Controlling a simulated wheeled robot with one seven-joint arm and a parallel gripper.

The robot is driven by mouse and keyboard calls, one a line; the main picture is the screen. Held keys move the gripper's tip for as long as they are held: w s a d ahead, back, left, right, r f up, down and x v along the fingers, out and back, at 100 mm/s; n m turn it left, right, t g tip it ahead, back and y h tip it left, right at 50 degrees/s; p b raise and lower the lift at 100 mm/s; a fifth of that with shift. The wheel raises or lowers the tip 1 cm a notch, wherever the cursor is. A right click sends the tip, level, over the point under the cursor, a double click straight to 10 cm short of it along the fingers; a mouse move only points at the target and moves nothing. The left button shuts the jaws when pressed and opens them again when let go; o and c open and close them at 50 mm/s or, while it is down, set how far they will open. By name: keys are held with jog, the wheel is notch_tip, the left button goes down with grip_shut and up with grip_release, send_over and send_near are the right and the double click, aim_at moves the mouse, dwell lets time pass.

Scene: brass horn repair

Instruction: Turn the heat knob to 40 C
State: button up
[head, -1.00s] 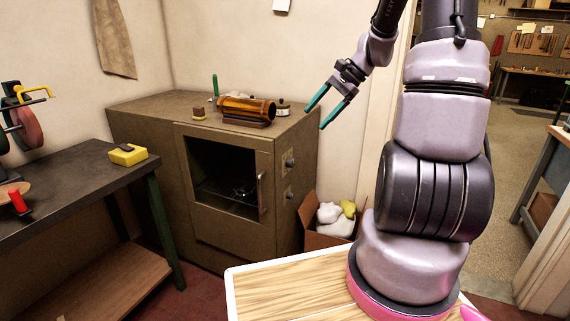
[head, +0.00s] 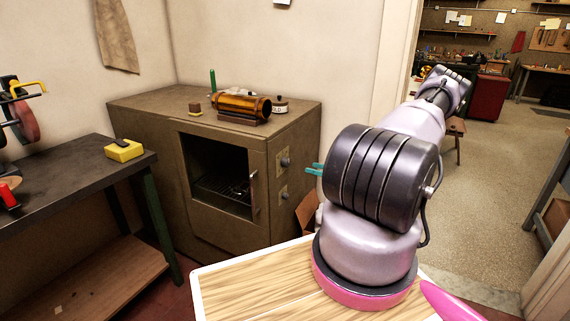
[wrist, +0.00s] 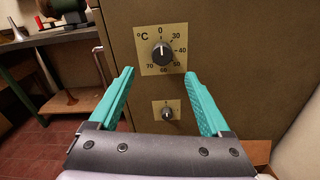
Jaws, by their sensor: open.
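The heat knob (wrist: 162,52) is a round black knob on a cream °C plate, marked 0 at the top and 30 to 70 clockwise. Its white pointer line appears to point up at 0. In the head view the heat knob (head: 285,161) is the upper one on the right side of the brown oven (head: 235,185). My gripper (wrist: 159,74) is open, its two teal fingers empty and apart from the knob, with the tips just below it in the wrist view. In the head view my gripper (head: 314,170) is mostly hidden behind my arm.
A smaller black knob (wrist: 167,112) sits on its own plate below. A cardboard box (head: 307,208) stands on the floor beside the oven. An amber cylinder (head: 241,104) and small items lie on the oven top. A dark workbench (head: 60,185) stands at left.

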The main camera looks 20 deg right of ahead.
aim_at(289, 162)
jog(key=x, duration=1.1)
jog(key=shift+w+d+f, duration=0.1)
jog(key=shift+d+f, duration=0.1)
grip_shut()
jog(key=shift+m, duration=0.3)
